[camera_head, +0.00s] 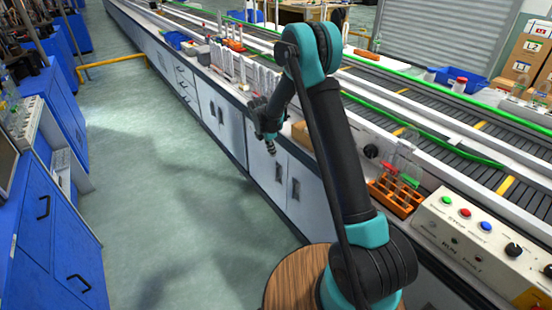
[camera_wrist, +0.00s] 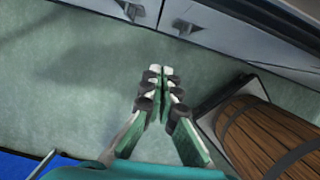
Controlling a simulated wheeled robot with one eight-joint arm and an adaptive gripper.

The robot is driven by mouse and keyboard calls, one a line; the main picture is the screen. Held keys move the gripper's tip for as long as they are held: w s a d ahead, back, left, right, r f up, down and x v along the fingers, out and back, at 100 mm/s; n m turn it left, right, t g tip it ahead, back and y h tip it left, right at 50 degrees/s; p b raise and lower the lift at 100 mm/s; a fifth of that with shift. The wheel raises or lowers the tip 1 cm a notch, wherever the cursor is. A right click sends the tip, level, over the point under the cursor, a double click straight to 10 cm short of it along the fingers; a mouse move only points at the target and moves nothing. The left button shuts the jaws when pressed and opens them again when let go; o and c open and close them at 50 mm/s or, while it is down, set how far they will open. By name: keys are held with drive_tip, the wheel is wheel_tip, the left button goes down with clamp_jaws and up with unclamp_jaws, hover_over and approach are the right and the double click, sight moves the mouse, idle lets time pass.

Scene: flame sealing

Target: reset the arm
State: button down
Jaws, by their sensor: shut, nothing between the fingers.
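My arm rises from the lower right of the head view and bends over, its end hanging beside the white cabinets. My gripper (camera_head: 271,146) points down over the aisle floor, in front of the cabinet doors and apart from them. In the wrist view my gripper (camera_wrist: 160,70) has its two fingers together, with nothing between them. Green floor shows beyond the fingertips.
The long bench (camera_head: 222,112) with a conveyor (camera_head: 475,130) runs along the right. An orange rack (camera_head: 392,196) and a button panel (camera_head: 480,235) sit on it. Blue cabinets (camera_head: 40,220) stand at left. A wooden barrel (camera_wrist: 270,140) is close at right in the wrist view. The aisle floor is clear.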

drive_tip(key=w+v, duration=0.1)
drive_tip(key=v, duration=0.4)
drive_tip(key=s+d+r+m+y, duration=0.1)
drive_tip(key=s+d+r+m, duration=0.5)
drive_tip(key=s, duration=0.3)
drive_tip(key=s+d+r+m, duration=0.3)
drive_tip(key=s+d+m, duration=0.4)
drive_tip(key=s+d, duration=0.1)
drive_tip(key=s+d+f+m, duration=0.1)
drive_tip(key=s+d+m, duration=0.1)
drive_tip(key=s+m, duration=0.2)
drive_tip(key=s+d+f+m+t, duration=0.1)
drive_tip(key=s+m, duration=0.3)
drive_tip(key=s, duration=0.6)
drive_tip(key=s+d+m+t+y, duration=0.1)
drive_tip(key=s+d+m, duration=0.2)
drive_tip(key=s, duration=0.4)
drive_tip(key=shift+d+f+m, duration=0.4)
drive_tip(key=shift+m, duration=0.5)
